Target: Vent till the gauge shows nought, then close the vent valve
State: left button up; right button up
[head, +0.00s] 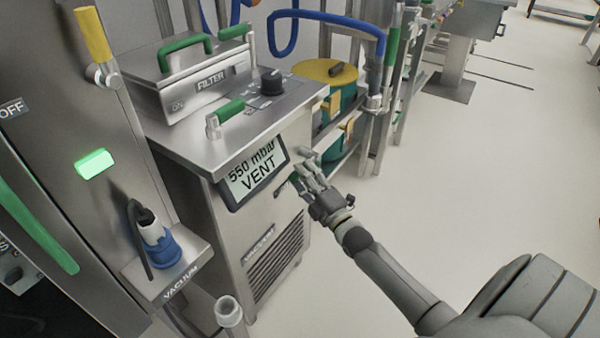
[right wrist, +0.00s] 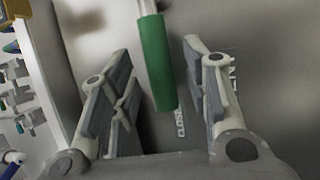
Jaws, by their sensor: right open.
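The gauge display (head: 255,175) on the steel vacuum unit's front reads 550 mbar, with VENT below. A green lever handle (right wrist: 158,60), seemingly the vent valve, stands out on a grey steel face in the right wrist view. Its free end lies near lettering that appears to read CLOSED. In the head view my fingers mostly hide it. My right gripper (head: 306,172) is open just right of the display. In the right wrist view its two fingers (right wrist: 160,95) stand on either side of the green handle, with gaps on both sides. My left gripper is not in view.
A FILTER box (head: 205,80), black knob (head: 271,82) and another green lever (head: 231,110) sit on the unit's top. A VACUUM shelf (head: 170,275) with a blue-based connector juts out at left. Drums (head: 325,75) stand behind. The floor (head: 480,170) at right is clear.

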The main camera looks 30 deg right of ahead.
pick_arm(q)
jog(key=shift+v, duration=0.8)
pick_arm(e)
jog(key=shift+w+r, duration=0.2)
jog(key=shift+w, duration=1.05)
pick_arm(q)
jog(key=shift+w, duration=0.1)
pick_arm(e)
grip_shut()
